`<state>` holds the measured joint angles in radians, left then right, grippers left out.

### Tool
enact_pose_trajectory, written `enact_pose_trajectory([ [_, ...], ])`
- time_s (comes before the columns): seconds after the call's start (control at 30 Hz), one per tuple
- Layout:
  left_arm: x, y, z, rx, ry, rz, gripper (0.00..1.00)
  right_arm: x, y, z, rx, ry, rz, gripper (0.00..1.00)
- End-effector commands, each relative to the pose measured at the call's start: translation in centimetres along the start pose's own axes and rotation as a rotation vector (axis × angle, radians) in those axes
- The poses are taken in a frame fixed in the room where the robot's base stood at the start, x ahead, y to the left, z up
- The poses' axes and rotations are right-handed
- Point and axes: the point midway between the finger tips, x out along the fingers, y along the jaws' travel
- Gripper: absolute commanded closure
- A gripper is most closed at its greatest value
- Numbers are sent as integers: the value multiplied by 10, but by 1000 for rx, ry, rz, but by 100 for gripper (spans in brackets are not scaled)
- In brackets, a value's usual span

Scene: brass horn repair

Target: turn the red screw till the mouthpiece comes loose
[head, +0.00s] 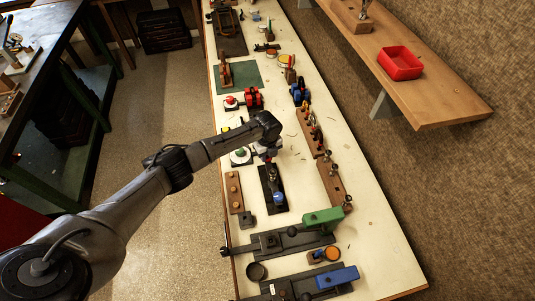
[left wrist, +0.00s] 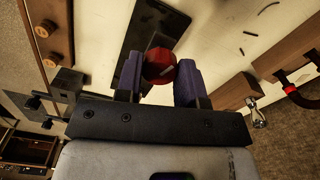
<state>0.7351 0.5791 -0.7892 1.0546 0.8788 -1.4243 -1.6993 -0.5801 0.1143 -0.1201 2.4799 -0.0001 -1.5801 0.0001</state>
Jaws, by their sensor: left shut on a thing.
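The red screw (left wrist: 160,66) shows in the left wrist view as a round red knob between the two fingers of my left gripper (left wrist: 160,84). The fingers are shut on it, one on each side. In the head view my left gripper (head: 268,154) points down over the far end of a black tool base (head: 268,201), and the screw is mostly hidden there. The black base also shows in the left wrist view (left wrist: 160,25), beyond the screw. I cannot make out the mouthpiece clearly. My right gripper is not in view.
Wooden racks (head: 333,186) lie to the right and a small wooden block (head: 234,192) to the left. A green-handled tool (head: 323,216) lies nearer. The bench strip along the right (head: 375,235) is mostly clear.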

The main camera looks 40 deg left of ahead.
Motion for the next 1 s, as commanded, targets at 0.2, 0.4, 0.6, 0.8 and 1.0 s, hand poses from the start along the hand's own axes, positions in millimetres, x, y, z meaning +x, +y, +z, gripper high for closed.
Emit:
enact_pose_trajectory([
  [0.2,-4,-2,-1,28,3,-4,88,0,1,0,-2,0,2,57],
  [0.4,-4,-2,-1,31,3,-4,88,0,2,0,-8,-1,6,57],
  [0.6,-4,-2,-1,30,3,-4,63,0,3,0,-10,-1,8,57],
  [0.8,-2,-1,-1,29,2,-2,43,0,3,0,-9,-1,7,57],
  [1.0,-1,-1,0,28,1,-1,39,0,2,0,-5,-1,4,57],
])
